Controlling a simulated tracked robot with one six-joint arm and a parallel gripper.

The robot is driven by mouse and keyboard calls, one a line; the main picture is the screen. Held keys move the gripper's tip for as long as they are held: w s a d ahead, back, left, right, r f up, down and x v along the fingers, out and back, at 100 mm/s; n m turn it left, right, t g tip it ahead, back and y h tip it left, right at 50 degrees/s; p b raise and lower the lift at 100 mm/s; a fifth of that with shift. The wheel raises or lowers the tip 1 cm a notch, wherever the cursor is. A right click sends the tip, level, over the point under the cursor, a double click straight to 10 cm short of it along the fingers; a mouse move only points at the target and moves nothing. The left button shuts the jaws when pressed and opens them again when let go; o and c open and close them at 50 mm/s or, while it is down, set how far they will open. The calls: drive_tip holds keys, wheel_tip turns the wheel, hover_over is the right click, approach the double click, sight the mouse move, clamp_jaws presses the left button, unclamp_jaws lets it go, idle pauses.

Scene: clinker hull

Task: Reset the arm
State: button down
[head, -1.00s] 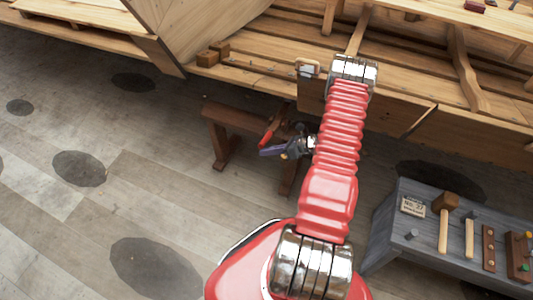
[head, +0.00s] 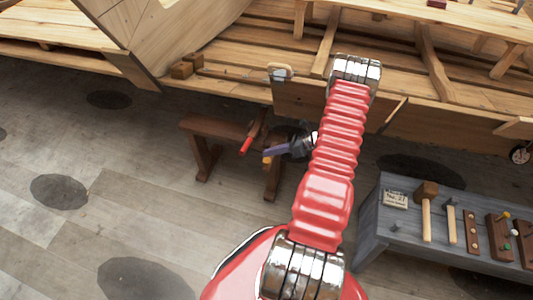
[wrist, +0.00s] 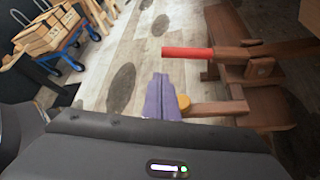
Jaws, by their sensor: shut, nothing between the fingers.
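My gripper (head: 272,154) points left from the end of my red arm. A brown wooden trestle (head: 206,126) with a red-handled clamp (head: 250,139) stands by the gripper in the head view. In the wrist view the clamp's red handle (wrist: 187,53) lies above and to the right of the fingers. Whether the gripper touches the trestle I cannot tell.
The wooden hull (head: 240,85) runs across the top of the head view, behind the trestle. A grey bench (head: 372,228) with mallets and tools stands at the lower right. A blue cart with wooden blocks (wrist: 48,35) is at the wrist view's upper left. Open plank floor lies left.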

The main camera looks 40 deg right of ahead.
drive_tip(key=shift+a, duration=0.1)
idle(0.5)
drive_tip(key=s+a+r+n+g, duration=0.2)
drive_tip(key=s+a+n+g, duration=0.2)
drive_tip(key=s+a+n, duration=0.25)
drive_tip(key=s+a+r+n+h, duration=0.2)
drive_tip(key=a+r+n, duration=0.6)
drive_tip(key=r, duration=0.6)
drive_tip(key=s+a+r+n+h, duration=0.3)
drive_tip(key=a+r+n, duration=0.6)
drive_tip(key=r, duration=0.4)
drive_tip(key=s+a+r+n+h, duration=0.2)
drive_tip(key=a+r+n, duration=0.7)
drive_tip(key=r, duration=0.5)
drive_tip(key=shift+s+r+t+h, duration=0.25)
drive_tip(key=shift+r+t+h, duration=0.1)
drive_tip(key=shift+h, duration=0.35)
